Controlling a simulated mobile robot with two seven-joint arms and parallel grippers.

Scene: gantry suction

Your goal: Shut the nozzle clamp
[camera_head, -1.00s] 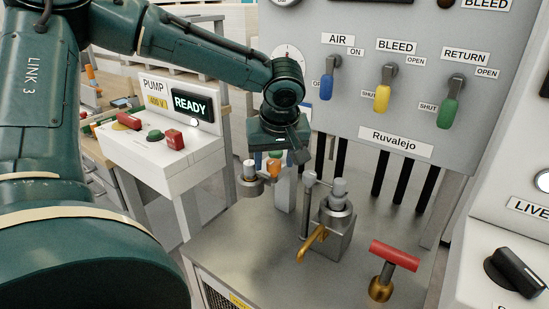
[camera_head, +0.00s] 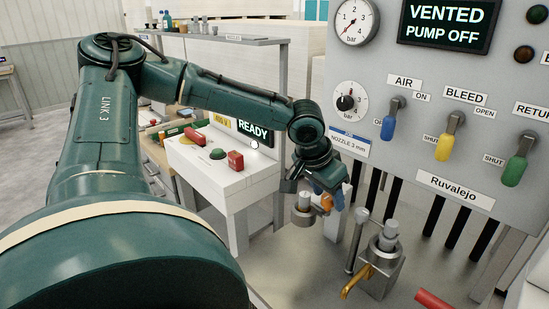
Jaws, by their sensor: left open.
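The nozzle clamp appears to be the grey metal block (camera_head: 378,272) with a brass lever (camera_head: 357,282) on the steel bench top, at the lower right. The lever slants down to the left. A steel post with a rounded head (camera_head: 358,240) stands just left of the block. My left gripper (camera_head: 314,192) points down, open, left of and above the clamp, apart from it. Just below its fingers are a silver cylinder (camera_head: 303,209) and orange and blue pieces, partly hidden by the gripper. Whether it touches them I cannot tell. My right gripper is out of view.
A grey panel with blue (camera_head: 388,126), yellow (camera_head: 444,147) and green (camera_head: 514,171) handles rises behind the bench; its display (camera_head: 447,24) reads VENTED, PUMP OFF. A white pump box (camera_head: 208,172) reading READY stands left. A red bar (camera_head: 436,300) is at the bottom edge.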

